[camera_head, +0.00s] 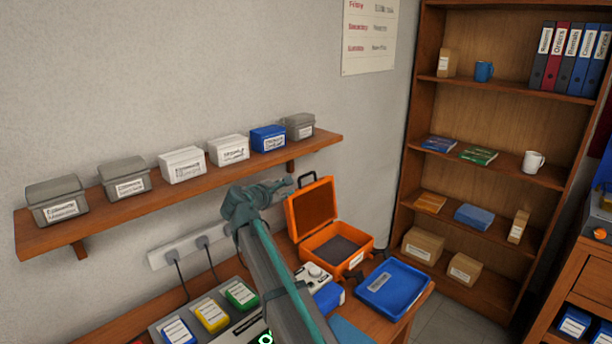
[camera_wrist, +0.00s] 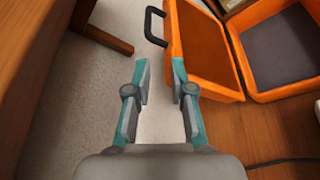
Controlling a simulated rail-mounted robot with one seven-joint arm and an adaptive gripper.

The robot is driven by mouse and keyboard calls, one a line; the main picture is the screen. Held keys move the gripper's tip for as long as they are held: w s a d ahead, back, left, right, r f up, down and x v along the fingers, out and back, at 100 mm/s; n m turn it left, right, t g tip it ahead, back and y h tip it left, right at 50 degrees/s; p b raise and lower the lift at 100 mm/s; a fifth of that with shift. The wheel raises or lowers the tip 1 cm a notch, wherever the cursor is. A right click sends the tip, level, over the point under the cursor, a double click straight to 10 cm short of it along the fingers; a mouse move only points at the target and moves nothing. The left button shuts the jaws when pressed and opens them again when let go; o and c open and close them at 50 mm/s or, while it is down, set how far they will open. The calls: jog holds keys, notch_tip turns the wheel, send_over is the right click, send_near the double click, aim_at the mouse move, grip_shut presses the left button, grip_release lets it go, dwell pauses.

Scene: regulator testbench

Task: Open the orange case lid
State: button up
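The orange case (camera_head: 341,245) stands on the bench near the wall. Its lid (camera_head: 312,208) is raised and stands roughly upright at the back, with a black handle (camera_head: 307,180) on its top edge. The case's inside shows a dark grey lining. In the wrist view the lid (camera_wrist: 204,45), the handle (camera_wrist: 153,27) and the dark lining of the case (camera_wrist: 285,45) show ahead and to the right. My gripper (camera_wrist: 160,68) is open and empty, its fingers apart beside the lid and touching nothing I can make out. In the head view my gripper (camera_head: 285,188) is left of the handle.
A wall shelf (camera_head: 90,215) with several small boxes runs above the bench, close to my arm. A blue tray (camera_head: 393,288) lies right of the case. Yellow (camera_head: 211,314) and green (camera_head: 241,294) items sit left of my arm. A bookcase (camera_head: 480,190) stands at the right.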

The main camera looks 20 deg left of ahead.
aim_at(305, 175)
jog(key=p+x, duration=0.1)
jog(key=x, duration=0.3)
jog(key=r+p+x, duration=0.1)
jog(key=x, duration=0.4)
jog(key=r+p+x, duration=0.1)
jog(key=x, duration=0.3)
jog(key=shift+w+r+p, duration=0.2)
jog(key=shift+w+p, duration=0.15)
jog(key=shift+w, duration=0.2)
jog(key=shift+w+f, duration=0.25)
jog(key=shift+w, duration=0.35)
jog(key=shift+d, duration=0.1)
grip_shut()
